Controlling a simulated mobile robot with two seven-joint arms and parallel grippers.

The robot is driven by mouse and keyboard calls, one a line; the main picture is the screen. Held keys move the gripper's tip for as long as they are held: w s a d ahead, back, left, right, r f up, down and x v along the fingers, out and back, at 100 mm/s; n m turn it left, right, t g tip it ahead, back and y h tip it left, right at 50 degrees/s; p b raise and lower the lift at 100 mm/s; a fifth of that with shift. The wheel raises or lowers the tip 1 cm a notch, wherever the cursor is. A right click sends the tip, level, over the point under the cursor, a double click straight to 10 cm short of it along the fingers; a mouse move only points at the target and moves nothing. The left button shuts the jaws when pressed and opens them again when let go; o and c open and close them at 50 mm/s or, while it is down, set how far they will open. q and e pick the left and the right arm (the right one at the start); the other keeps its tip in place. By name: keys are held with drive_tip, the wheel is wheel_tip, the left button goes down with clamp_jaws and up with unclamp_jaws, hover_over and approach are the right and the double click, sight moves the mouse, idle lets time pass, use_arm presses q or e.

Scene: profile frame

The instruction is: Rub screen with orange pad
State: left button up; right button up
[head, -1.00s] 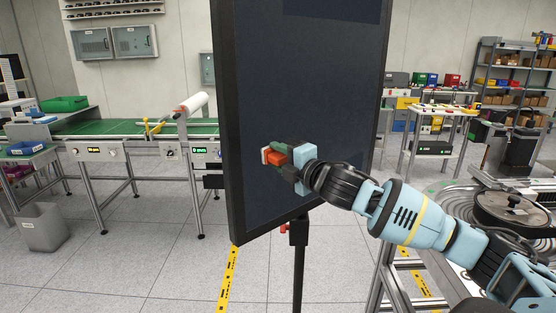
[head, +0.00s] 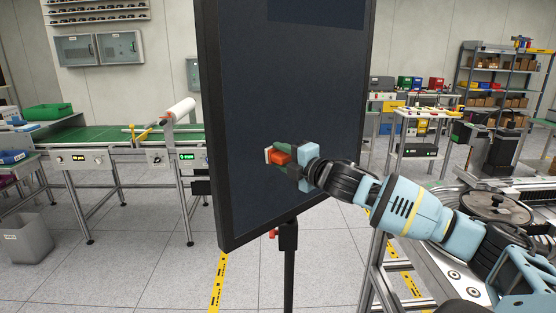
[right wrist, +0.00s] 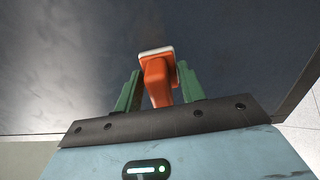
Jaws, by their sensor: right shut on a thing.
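The screen (head: 255,110) is a large dark panel in a black frame, upright on a stand at the middle of the head view. It also fills the back of the right wrist view (right wrist: 60,70). The orange pad (head: 281,156) has an orange handle and a pale face. My right gripper (head: 287,154) is shut on its handle, in front of the lower part of the screen. In the right wrist view the pad (right wrist: 158,75) sits between the green fingers, its pale face toward the screen. I cannot tell whether it touches the screen. My left gripper is out of view.
A green conveyor table (head: 100,136) stands at the left, with a grey bin (head: 27,240) on the floor. A round machine (head: 498,208) is at the right, near my right arm. Shelves (head: 500,90) stand at the back right.

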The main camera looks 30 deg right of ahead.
drive_tip(key=shift+w+d, duration=0.1)
drive_tip(key=shift+d, duration=0.4)
drive_tip(key=shift+d, duration=0.1)
drive_tip(key=shift+w+d, duration=0.15)
drive_tip(key=shift+d, duration=0.65)
drive_tip(key=shift+w+d, duration=0.1)
drive_tip(key=shift+d, duration=0.7)
drive_tip(key=shift+d, duration=0.1)
drive_tip(key=d, duration=0.3)
drive_tip(key=shift+w+d, duration=0.15)
drive_tip(key=shift+w, duration=0.05)
